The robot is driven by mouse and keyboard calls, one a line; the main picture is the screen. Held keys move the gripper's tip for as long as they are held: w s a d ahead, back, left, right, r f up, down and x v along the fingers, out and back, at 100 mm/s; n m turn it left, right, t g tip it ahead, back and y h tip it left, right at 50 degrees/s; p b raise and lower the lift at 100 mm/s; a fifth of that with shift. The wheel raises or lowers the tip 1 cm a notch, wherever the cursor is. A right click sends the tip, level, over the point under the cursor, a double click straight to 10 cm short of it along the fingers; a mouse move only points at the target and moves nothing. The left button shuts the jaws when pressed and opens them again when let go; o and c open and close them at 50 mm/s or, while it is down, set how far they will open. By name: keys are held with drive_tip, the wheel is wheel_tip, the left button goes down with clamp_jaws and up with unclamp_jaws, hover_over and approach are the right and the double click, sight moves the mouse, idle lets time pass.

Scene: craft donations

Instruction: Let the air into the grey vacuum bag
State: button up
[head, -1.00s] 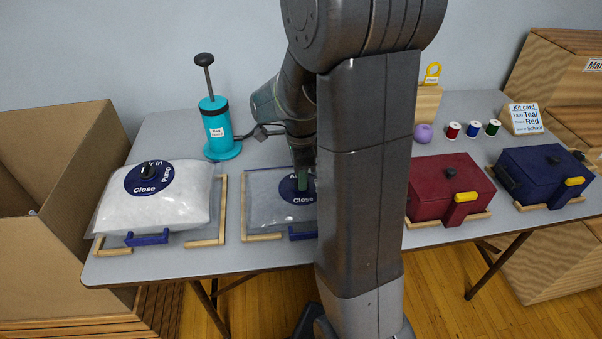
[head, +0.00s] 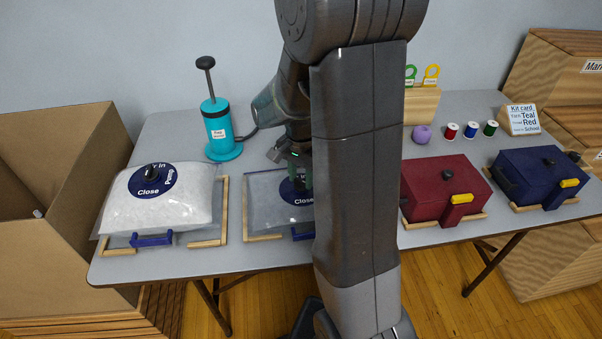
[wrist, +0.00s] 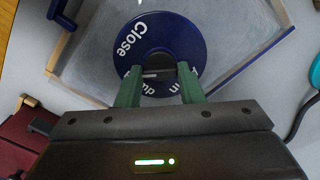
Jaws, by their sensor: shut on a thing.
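The grey vacuum bag (head: 262,212) lies flat in a wooden corner frame, partly hidden behind my arm in the head view. Its clear sheet (wrist: 100,60) fills the upper part of the wrist view. On it is a round dark blue valve plate (wrist: 190,40) with white lettering; "Close" is readable and the other words are partly covered. A black valve knob (wrist: 158,66) stands at the plate's middle. My gripper (wrist: 159,80) is shut on this knob, one green fingertip on each side. My gripper (head: 300,178) also shows over the bag in the head view. The knob's setting is unclear.
A puffed-up white bag (head: 185,203) with a similar valve lies left. A teal hand pump (head: 218,130) stands behind. A red box (head: 430,185) and a blue box (head: 535,170) stand right. Thread spools (head: 472,129), a purple ball (head: 422,134) and a card (head: 523,119) stand behind them.

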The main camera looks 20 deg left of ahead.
drive_tip(key=n+p, duration=0.1)
drive_tip(key=n, duration=1.2)
drive_tip(key=shift+n+p, duration=0.35)
drive_tip(key=shift+n, duration=0.05)
drive_tip(key=n, duration=1.2)
drive_tip(key=shift+p, duration=0.35)
drive_tip(key=shift+n, duration=0.3)
